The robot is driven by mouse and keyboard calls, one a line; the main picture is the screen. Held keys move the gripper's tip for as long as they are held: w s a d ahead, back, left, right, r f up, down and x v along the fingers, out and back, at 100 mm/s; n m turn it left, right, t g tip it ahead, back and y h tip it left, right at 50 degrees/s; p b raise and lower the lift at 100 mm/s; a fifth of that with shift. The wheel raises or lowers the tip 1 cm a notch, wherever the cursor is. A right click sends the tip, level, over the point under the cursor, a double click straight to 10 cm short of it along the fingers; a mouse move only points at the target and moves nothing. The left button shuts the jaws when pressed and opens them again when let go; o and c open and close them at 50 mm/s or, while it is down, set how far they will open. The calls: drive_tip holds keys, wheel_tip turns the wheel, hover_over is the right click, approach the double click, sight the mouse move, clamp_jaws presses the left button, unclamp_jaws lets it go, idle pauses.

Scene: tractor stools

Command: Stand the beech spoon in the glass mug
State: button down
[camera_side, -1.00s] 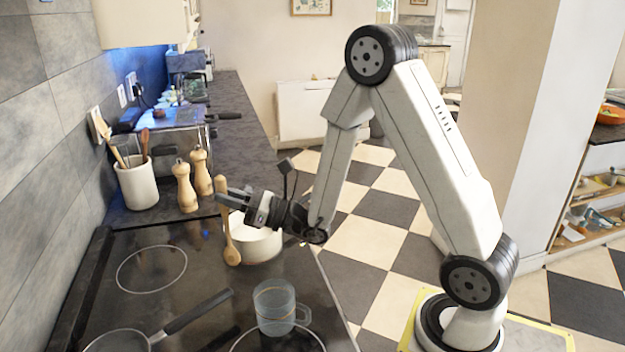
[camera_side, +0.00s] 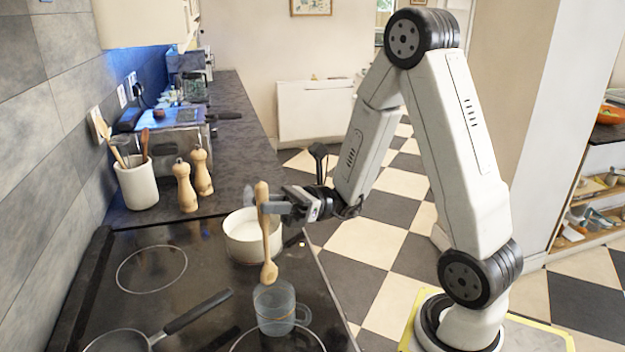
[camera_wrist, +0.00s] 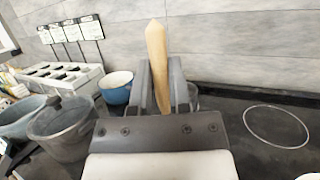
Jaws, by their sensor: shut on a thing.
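The beech spoon (camera_side: 266,235) hangs upright, bowl end down, in the side view. My gripper (camera_side: 268,207) is shut on its handle near the top. The spoon's bowl shows just above the rim of the glass mug (camera_side: 274,312), which stands on the hob with its handle to the right. I cannot tell whether the bowl is exactly over the opening. In the wrist view the spoon handle (camera_wrist: 157,60) stands between the two fingers of my gripper (camera_wrist: 163,85); its lower part is hidden. I cannot make out the mug with certainty there.
A white pot (camera_side: 243,240) stands just behind the spoon. A frying pan (camera_side: 125,341) lies front left, its handle pointing towards the mug. Two wooden mills (camera_side: 194,180) and a utensil crock (camera_side: 138,184) stand at the back left. The hob's left middle is clear.

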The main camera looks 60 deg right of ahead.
drive_tip(key=shift+s+n+g, duration=0.3)
drive_tip(key=shift+s+g, duration=0.1)
drive_tip(key=shift+g, duration=0.1)
drive_tip(key=shift+f, duration=0.1)
drive_tip(key=shift+f, duration=2.1)
